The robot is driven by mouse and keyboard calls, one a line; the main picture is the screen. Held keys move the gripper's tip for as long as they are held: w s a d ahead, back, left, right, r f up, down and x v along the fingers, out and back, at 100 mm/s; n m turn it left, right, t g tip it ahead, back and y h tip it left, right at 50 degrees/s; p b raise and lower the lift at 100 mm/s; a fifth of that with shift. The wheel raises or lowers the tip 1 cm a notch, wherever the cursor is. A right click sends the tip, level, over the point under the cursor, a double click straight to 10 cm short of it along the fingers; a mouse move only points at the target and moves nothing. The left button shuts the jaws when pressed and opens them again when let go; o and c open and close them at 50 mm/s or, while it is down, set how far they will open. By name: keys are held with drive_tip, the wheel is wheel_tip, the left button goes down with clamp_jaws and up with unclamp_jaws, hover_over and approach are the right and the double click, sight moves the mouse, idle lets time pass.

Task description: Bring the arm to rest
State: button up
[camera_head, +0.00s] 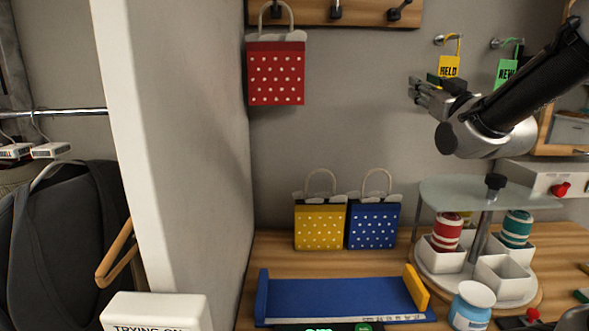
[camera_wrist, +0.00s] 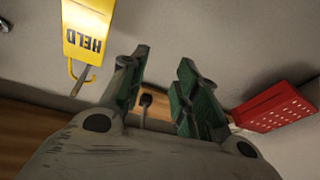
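My arm reaches in from the upper right in the head view, raised well above the wooden table (camera_head: 390,262). My gripper (camera_head: 420,93) points left, in front of the wall and just below the yellow HELD tag (camera_head: 449,67). In the wrist view my gripper (camera_wrist: 163,72) has its two green-padded fingers apart, with nothing between them but the wall and a wooden rail behind. The HELD tag (camera_wrist: 87,30) hangs beside it there, apart from the fingers. The red dotted bag (camera_wrist: 275,106) shows at the right, behind a finger.
The red bag (camera_head: 276,75) hangs from a hook. Yellow (camera_head: 320,226) and blue (camera_head: 373,225) bags stand behind a blue tray (camera_head: 340,298). A carousel (camera_head: 440,284) with a glass top (camera_head: 490,193) stands below my arm. A green NEW tag (camera_head: 508,74) hangs nearby.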

drive_tip(key=s+d+f+m+g+h, duration=0.3)
drive_tip(key=s+d+f+g, duration=0.1)
drive_tip(key=s+f+g, duration=0.9)
drive_tip(key=s+f, duration=0.2)
drive_tip(key=s, duration=0.5)
drive_tip(key=s+f+m+g, duration=0.1)
drive_tip(key=s+f+g, duration=0.2)
drive_tip(key=s, duration=0.6)
wheel_tip(320, 180, down, 2)
drive_tip(key=shift+d+f, duration=0.1)
drive_tip(key=shift+d, duration=0.35)
